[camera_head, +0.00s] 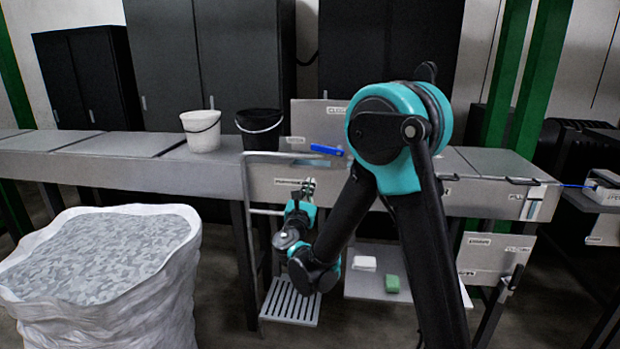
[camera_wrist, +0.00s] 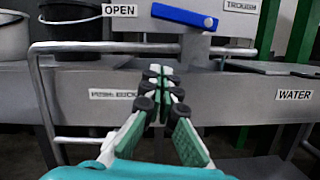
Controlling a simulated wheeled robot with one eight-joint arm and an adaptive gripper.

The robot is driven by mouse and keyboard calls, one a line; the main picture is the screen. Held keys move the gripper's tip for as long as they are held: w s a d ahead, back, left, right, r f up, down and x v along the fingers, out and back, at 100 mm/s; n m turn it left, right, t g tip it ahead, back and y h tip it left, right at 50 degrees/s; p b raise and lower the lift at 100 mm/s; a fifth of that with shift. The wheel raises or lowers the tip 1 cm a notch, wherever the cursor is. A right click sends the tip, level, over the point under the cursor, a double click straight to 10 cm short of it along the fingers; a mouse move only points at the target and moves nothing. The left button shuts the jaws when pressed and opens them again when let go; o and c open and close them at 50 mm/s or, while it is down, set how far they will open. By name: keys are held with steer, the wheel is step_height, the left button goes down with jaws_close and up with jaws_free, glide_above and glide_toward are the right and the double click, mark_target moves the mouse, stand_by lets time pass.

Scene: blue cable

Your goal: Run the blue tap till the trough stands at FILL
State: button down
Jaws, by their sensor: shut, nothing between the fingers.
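The blue tap lever (camera_head: 327,150) lies near horizontal on a grey panel (camera_head: 318,118), between signs for OPEN and CLOSE. It also shows in the wrist view (camera_wrist: 184,17), above my fingertips and apart from them. My gripper (camera_head: 308,186) is shut and empty, just in front of the grey bench front and below the lever. In the wrist view its fingertips (camera_wrist: 162,76) meet at the middle. A sign reading TROUGH (camera_wrist: 241,5) is at the top right there. A white label that seems to read FILL (camera_head: 531,200) is at the right. I cannot make out any water level.
A bent metal rail (camera_head: 246,200) stands left of my gripper. A white bucket (camera_head: 202,132) and a black bucket (camera_head: 260,130) stand on the bench. A large white sack (camera_head: 110,265) is at lower left. A shelf with white and green blocks (camera_head: 392,284) is below.

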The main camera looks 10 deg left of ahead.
mark_target(317, 145)
steer(key=w+d+r, duration=0.1)
steer(key=w+r, duration=0.5)
steer(key=w, duration=0.2)
steer(key=shift+d, duration=0.2)
steer(key=shift+w+a+r+m+h, duration=0.15)
steer(key=shift+r+m+h, duration=0.3)
steer(key=shift+m, duration=0.35)
steer(key=m, duration=0.1)
steer(key=r+m+h, duration=0.1)
steer(key=m, duration=0.1)
steer(key=shift+r+g, duration=0.3)
steer(key=m, duration=0.1)
steer(key=r+m, duration=0.1)
steer(key=m, duration=0.1)
steer(key=r+m+h, duration=0.1)
steer(key=shift+d+r+g, duration=0.15)
steer(key=shift+d+g, duration=0.1)
steer(key=shift+g, duration=0.05)
steer(key=d+r+m, duration=0.1)
steer(key=m, duration=0.2)
steer(key=d+r+m+g, duration=0.1)
steer(key=m, duration=0.1)
steer(key=d+r+m+g, duration=0.1)
steer(key=r+m, duration=0.1)
steer(key=m, duration=0.1)
steer(key=shift+d+m+h, duration=0.3)
steer(key=shift+h, duration=0.05)
